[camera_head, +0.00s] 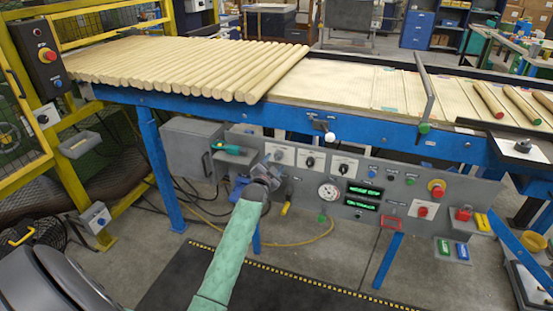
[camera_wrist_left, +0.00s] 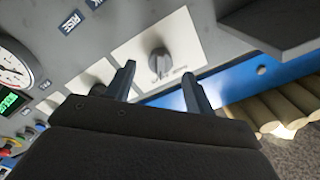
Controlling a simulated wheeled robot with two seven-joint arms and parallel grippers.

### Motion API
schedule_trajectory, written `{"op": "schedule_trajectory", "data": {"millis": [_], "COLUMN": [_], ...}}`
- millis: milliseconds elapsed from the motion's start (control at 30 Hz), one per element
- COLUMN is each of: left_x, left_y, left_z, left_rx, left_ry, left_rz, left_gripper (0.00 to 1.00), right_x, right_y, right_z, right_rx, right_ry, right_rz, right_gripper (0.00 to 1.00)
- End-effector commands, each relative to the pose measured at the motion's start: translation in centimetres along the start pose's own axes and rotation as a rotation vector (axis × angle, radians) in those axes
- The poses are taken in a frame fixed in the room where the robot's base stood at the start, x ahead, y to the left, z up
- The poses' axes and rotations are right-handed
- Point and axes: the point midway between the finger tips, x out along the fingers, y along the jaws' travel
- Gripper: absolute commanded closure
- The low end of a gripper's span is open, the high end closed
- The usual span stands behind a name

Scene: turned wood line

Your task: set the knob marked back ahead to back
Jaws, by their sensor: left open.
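A grey panel below the conveyor carries a row of rotary knobs on white plates: a left knob (camera_head: 278,155), a middle knob (camera_head: 310,161) and a right knob (camera_head: 344,168). Their markings are too small to read, so I cannot tell which is marked back ahead. My left gripper (camera_head: 269,173) is just in front of the leftmost plate. In the left wrist view, its two open fingers (camera_wrist_left: 158,76) point at a grey knob (camera_wrist_left: 158,62) on a white plate, one finger to each side. Nothing is held. My right gripper is not in view.
The blue rail (camera_head: 270,116) and wooden rods (camera_head: 200,65) are above. Floor in front is clear.

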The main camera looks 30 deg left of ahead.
Motion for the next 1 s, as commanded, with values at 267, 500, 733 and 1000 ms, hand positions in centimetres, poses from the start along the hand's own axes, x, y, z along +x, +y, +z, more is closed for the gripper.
{"op": "schedule_trajectory", "data": {"millis": [267, 500, 733, 1000], "left_x": [3.0, 3.6, 3.5, 3.5], "left_y": [-0.1, 0.0, 0.0, 0.0], "left_z": [-0.1, 0.0, 0.0, 0.0], "left_rx": [0.0, 0.0, 0.0, -0.001], "left_ry": [0.001, 0.0, 0.0, 0.0], "left_rz": [-0.001, 0.0, 0.0, 0.0], "left_gripper": [0.46, 0.46, 0.6, 0.91], "right_x": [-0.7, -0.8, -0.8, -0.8], "right_y": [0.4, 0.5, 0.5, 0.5], "right_z": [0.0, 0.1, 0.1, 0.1], "right_rx": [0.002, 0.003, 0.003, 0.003], "right_ry": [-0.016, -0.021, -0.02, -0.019], "right_rz": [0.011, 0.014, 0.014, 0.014], "right_gripper": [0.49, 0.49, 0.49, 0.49]}}
